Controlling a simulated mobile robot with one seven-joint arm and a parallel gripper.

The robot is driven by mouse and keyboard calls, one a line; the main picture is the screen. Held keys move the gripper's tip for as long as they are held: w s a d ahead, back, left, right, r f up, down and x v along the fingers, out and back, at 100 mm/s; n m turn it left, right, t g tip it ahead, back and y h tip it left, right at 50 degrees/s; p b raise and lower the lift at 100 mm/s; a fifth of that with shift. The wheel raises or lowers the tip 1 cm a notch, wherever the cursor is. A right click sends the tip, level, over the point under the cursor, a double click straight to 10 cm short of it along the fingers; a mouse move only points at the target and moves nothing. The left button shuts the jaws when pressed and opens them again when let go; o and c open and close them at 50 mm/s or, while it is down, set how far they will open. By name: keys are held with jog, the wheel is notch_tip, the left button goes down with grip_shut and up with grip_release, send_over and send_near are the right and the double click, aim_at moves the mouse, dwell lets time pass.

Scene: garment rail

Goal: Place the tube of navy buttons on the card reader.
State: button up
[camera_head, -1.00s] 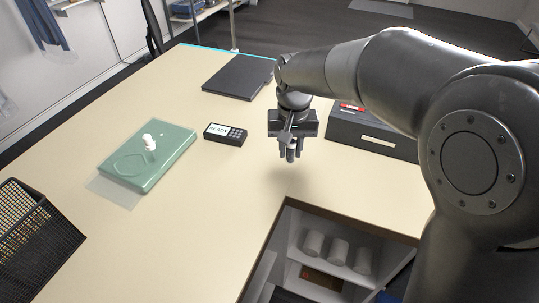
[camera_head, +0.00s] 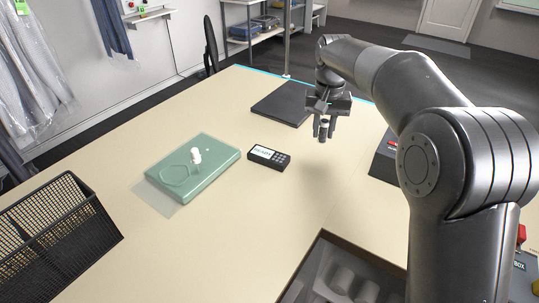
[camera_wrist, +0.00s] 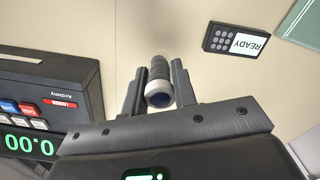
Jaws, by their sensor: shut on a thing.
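The card reader (camera_head: 269,157) lies flat on the cream table, a small black device with a lit screen reading READY and a keypad. It also shows at the upper right of the wrist view (camera_wrist: 236,41). My gripper (camera_head: 324,129) is above the table, to the right of the card reader and apart from it. It is shut on the tube of navy buttons (camera_wrist: 158,84), a small cylinder with a pale end and a dark blue centre. The tube is small and partly hidden by the fingers in the head view (camera_head: 323,131).
A green box-like pad (camera_head: 210,168) with a white bottle-like item (camera_head: 196,156) is left of the card reader. A dark flat slab (camera_head: 283,102) lies behind. A cash register (camera_wrist: 50,105) stands on the right. A black mesh basket (camera_head: 60,235) is front left.

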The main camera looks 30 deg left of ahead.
jog(key=w+a, duration=0.1)
jog(key=a, duration=0.1)
send_over(276, 158)
notch_tip(276, 158, down, 7)
jog(key=shift+w+r, duration=0.1)
jog(key=shift+f, duration=2.05)
jog(key=shift+f, duration=0.1)
jog(key=o, duration=1)
notch_tip(276, 158, up, 12)
jog(key=shift+r, duration=0.1)
jog(key=shift+d, duration=0.1)
